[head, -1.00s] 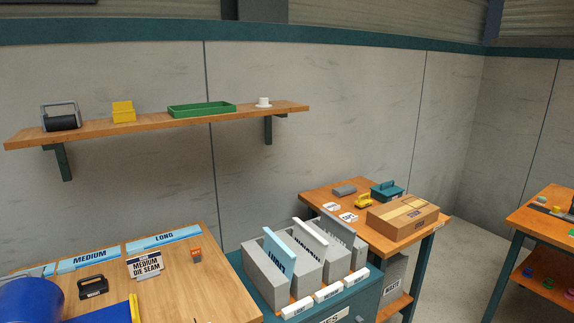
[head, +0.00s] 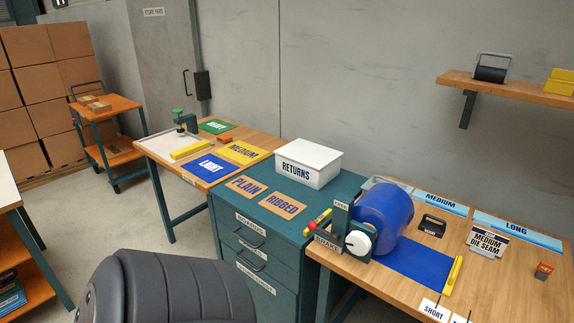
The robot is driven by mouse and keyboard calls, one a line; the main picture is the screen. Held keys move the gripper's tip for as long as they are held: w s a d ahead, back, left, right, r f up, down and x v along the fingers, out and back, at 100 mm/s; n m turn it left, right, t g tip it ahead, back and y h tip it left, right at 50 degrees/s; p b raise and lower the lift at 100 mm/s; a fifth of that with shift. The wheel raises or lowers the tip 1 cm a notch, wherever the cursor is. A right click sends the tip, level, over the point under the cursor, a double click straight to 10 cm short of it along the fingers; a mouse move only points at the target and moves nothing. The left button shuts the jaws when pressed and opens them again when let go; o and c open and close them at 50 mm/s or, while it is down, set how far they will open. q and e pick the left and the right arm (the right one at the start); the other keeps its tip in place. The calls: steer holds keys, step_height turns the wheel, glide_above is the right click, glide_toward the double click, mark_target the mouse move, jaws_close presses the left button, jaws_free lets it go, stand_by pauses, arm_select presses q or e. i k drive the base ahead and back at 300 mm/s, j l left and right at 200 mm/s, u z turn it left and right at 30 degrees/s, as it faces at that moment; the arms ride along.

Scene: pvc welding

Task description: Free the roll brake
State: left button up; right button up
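A blue roll (head: 385,218) sits in a dark green stand at the left end of the wooden table on the right, with a blue sheet (head: 425,262) lying flat in front of it. A white round knob or hub (head: 358,243) is on the stand's near side. A plate reading BRAKE (head: 327,243) is on the stand's left side. A small red and yellow part (head: 318,222) lies just above that plate; whether it is the brake lever I cannot tell. Neither of my grippers is in view.
A teal drawer cabinet (head: 265,235) with a white RETURNS box (head: 309,163) stands left of the roll. A yellow bar (head: 453,276) lies at the sheet's right end.

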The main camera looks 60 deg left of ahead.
mark_target(335, 238)
steer(key=u, duration=1.6)
